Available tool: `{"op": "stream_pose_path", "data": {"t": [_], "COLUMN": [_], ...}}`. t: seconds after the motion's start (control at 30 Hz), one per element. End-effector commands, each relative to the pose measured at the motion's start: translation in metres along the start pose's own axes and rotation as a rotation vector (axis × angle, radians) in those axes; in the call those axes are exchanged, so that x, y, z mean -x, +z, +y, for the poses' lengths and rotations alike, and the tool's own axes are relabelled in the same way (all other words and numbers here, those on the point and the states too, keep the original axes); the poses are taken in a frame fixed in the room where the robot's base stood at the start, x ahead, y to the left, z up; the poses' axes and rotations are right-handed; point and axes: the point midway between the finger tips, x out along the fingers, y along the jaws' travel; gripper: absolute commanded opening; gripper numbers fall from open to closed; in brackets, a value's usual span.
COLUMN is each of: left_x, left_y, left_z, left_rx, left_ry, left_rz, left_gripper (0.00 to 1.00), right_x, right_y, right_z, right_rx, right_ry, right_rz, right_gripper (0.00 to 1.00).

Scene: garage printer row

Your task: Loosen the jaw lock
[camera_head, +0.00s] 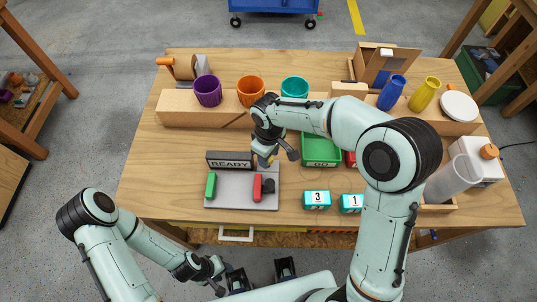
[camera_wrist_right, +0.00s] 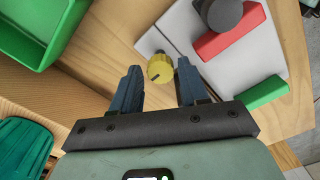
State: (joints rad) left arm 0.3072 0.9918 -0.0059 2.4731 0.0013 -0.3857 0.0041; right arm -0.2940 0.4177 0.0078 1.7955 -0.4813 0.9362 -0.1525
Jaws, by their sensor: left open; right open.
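A grey plate (camera_head: 240,200) lies on the workbench, carrying a green bar (camera_head: 210,186), a red bar (camera_head: 257,188) and a dark round knob (camera_head: 268,186). A yellow knob (camera_wrist_right: 160,68) with a dark mark on top sits at the plate's edge in the right wrist view. I cannot tell for certain which part is the jaw lock. My right gripper (camera_head: 276,159) is open over the plate's far right corner; its fingertips (camera_wrist_right: 157,78) are either side of the yellow knob, with gaps showing. My left gripper (camera_head: 222,275) is open and empty, off the bench's front edge.
A READY sign (camera_head: 230,160) stands behind the plate. A green bin (camera_head: 321,150) is to its right, and number blocks (camera_head: 317,200) lie in front of the bin. A wooden riser (camera_head: 185,108) with cups runs behind. The bench's left end is clear.

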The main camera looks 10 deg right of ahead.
Motion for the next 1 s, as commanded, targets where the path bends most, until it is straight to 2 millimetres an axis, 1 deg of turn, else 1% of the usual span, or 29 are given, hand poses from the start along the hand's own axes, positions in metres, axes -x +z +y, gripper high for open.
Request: {"op": "stream_pose_path", "data": {"t": [0.17,0.3,0.4,0.5,0.6,0.7,1.0], "left_x": [0.004,0.009,0.012,0.014,0.016,0.017,0.017], "left_y": [-0.001,-0.003,-0.004,-0.005,-0.005,-0.005,-0.005], "left_z": [0.002,0.004,0.005,0.007,0.007,0.008,0.008], "left_rx": [-0.001,-0.002,-0.002,-0.003,-0.003,-0.003,-0.003], "left_ry": [0.001,0.002,0.002,0.003,0.003,0.003,0.003], "left_rz": [0.002,0.005,0.007,0.008,0.009,0.01,0.009], "left_gripper": [0.43,0.43,0.43,0.43,0.43,0.43,0.43], "right_x": [0.036,0.069,0.09,0.107,0.118,0.125,0.126], "right_y": [-0.001,-0.001,-0.001,-0.001,-0.001,0.0,0.0], "right_z": [0.001,0.001,0.0,0.0,0.0,0.0,0.0], "right_rx": [0.001,0.001,0.001,0.001,0.002,0.002,0.002], "right_ry": [0.003,0.003,0.003,0.001,0.001,0.0,0.0], "right_rz": [0.007,0.007,0.006,0.005,0.004,0.002,0.001], "right_gripper": [0.44,0.44,0.44,0.44,0.44,0.44,0.44]}}
